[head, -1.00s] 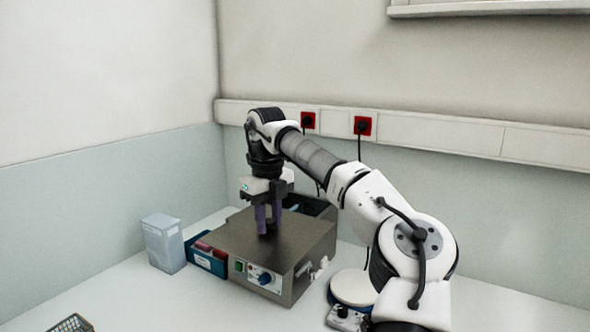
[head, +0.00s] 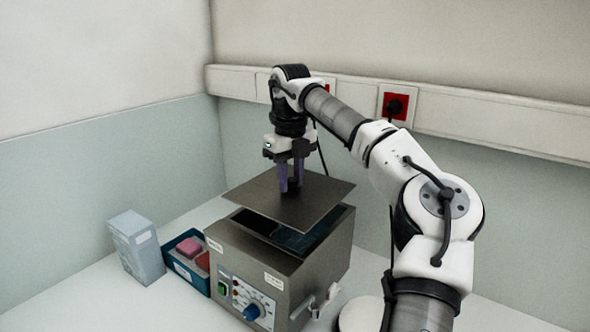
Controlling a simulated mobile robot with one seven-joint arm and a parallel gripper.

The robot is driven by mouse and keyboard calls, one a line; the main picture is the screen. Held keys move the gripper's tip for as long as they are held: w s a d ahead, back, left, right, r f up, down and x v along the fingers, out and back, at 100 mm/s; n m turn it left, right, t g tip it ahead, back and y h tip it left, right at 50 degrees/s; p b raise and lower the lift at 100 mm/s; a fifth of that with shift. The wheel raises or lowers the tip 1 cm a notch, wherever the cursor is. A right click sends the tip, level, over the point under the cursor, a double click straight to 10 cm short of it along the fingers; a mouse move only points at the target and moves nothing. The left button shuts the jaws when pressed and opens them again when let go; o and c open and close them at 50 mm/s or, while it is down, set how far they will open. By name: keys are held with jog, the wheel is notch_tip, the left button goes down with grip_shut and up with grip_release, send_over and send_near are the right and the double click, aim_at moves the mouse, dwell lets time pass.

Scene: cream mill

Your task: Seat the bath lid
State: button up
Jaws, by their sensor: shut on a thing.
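The bath lid (head: 258,200) is a flat dark metal plate in the middle of the head view. My gripper (head: 291,187) is above it with its purple fingers shut at the lid's upper side; the grip point itself is too small to make out. The lid is raised above the water bath (head: 262,255), a steel box with a control panel, and is set towards the back left of it. The bath's dark opening (head: 290,238) shows in front of and to the right of the lid. The rear part of the opening is hidden under the lid.
A blue tray (head: 182,273) with pink and red items stands left of the bath, and a pale blue box (head: 136,247) left of that. A tap (head: 325,298) juts from the bath's right side. Wall sockets (head: 396,105) with cables are behind.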

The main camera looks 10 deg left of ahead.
aim_at(290, 190)
jog(key=shift+s+f, duration=0.1)
jog(key=shift+f, duration=2.25)
jog(key=shift+a+f, duration=0.1)
jog(key=shift+f, duration=0.35)
jog(key=o, duration=1.5)
jog(key=shift+c, duration=0.2)
jog(key=shift+r, duration=0.1)
jog(key=shift+r, duration=1.4)
jog(key=shift+r, duration=0.1)
